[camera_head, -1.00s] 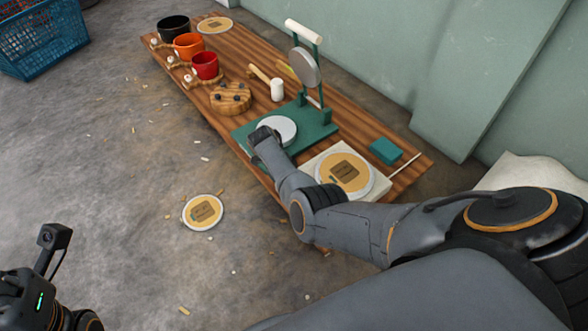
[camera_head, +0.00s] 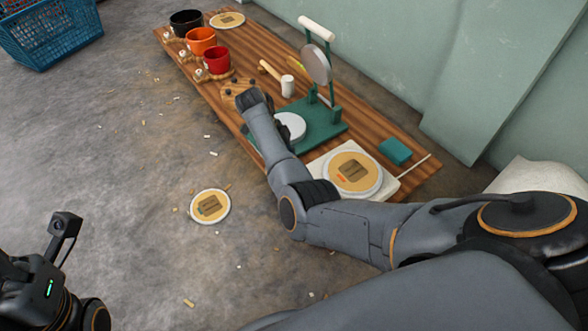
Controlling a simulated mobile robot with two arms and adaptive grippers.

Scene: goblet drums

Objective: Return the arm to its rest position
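My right arm reaches in from the right across the low wooden bench (camera_head: 396,192).
On the bench are a green press (camera_head: 323,118), a mallet (camera_head: 287,86), a disc on a square base (camera_head: 352,171), a teal block (camera_head: 395,151) and black, orange and red cups (camera_head: 216,60). A disc (camera_head: 210,207) lies on the floor. A blue crate (camera_head: 50,32) stands far left.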

